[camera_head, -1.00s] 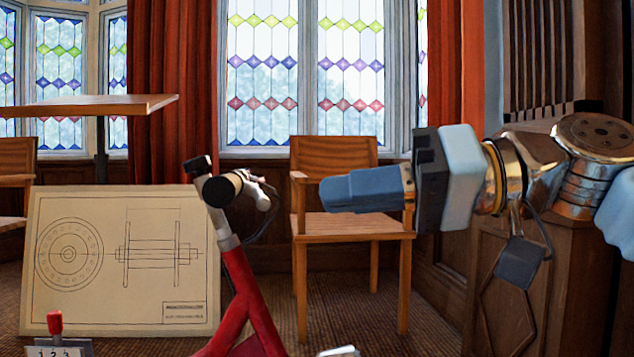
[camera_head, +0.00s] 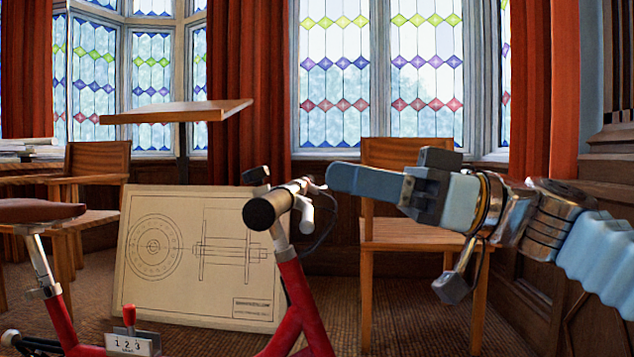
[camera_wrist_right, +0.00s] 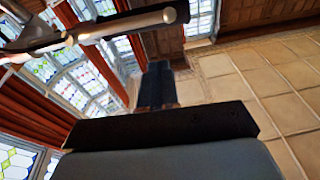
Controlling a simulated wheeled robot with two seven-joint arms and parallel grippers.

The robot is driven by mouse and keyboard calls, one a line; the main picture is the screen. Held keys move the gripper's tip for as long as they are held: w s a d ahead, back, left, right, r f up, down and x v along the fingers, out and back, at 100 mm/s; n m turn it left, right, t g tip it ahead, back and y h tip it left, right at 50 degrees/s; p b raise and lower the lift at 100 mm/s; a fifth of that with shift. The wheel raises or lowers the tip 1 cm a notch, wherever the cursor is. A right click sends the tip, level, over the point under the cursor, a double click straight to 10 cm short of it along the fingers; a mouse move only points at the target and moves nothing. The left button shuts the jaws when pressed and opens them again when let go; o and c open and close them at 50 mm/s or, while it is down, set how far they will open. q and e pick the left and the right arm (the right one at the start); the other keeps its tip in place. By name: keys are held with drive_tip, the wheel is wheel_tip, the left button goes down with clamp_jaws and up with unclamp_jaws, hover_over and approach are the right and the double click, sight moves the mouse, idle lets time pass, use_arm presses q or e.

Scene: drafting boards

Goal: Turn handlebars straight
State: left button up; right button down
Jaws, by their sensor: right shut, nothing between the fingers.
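The bicycle's handlebars (camera_head: 295,192) top a silver stem on the red frame (camera_head: 297,302). One black grip (camera_head: 262,212) points toward me, and the bar runs back and to the right. The handlebars also cross the top of the right wrist view (camera_wrist_right: 125,25). My right gripper (camera_head: 334,178) comes in from the right, its blue fingers shut and empty. The fingertips are close beside the bar's far end; I cannot tell whether they touch. The fingers also show in the right wrist view (camera_wrist_right: 156,88). My left gripper is out of view.
A drawing board (camera_head: 140,265) leans behind the bicycle. A wooden chair (camera_head: 410,232) stands behind my right gripper. A brown saddle (camera_head: 38,211) and a small numbered plate (camera_head: 133,344) are at lower left. A tilted tabletop (camera_head: 178,111) stands at the back.

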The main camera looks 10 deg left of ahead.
sight(281, 206)
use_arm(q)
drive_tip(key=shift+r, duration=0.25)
use_arm(e)
drive_tip(key=shift+s+a+f, duration=0.1)
drive_tip(key=shift+a+f, duration=0.25)
drive_tip(key=shift+a, duration=0.3)
drive_tip(key=shift+a+f, duration=0.4)
drive_tip(key=shift+a, duration=0.3)
drive_tip(key=shift+s+a+f, duration=0.1)
drive_tip(key=shift+a+f, duration=0.25)
drive_tip(key=shift+a, duration=0.3)
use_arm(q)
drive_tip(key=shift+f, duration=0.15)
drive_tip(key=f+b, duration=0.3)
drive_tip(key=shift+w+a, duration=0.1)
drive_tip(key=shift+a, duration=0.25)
use_arm(e)
drive_tip(key=shift+s+a+f+t, duration=0.25)
drive_tip(key=shift+a+f+t, duration=0.1)
drive_tip(key=shift+a, duration=0.1)
drive_tip(key=shift+s+a+f+t, duration=0.2)
drive_tip(key=shift+a+t, duration=0.15)
drive_tip(key=shift+a, duration=0.05)
drive_tip(key=shift+a+m, duration=0.1)
drive_tip(key=shift+m, duration=0.2)
drive_tip(key=shift+r, duration=0.2)
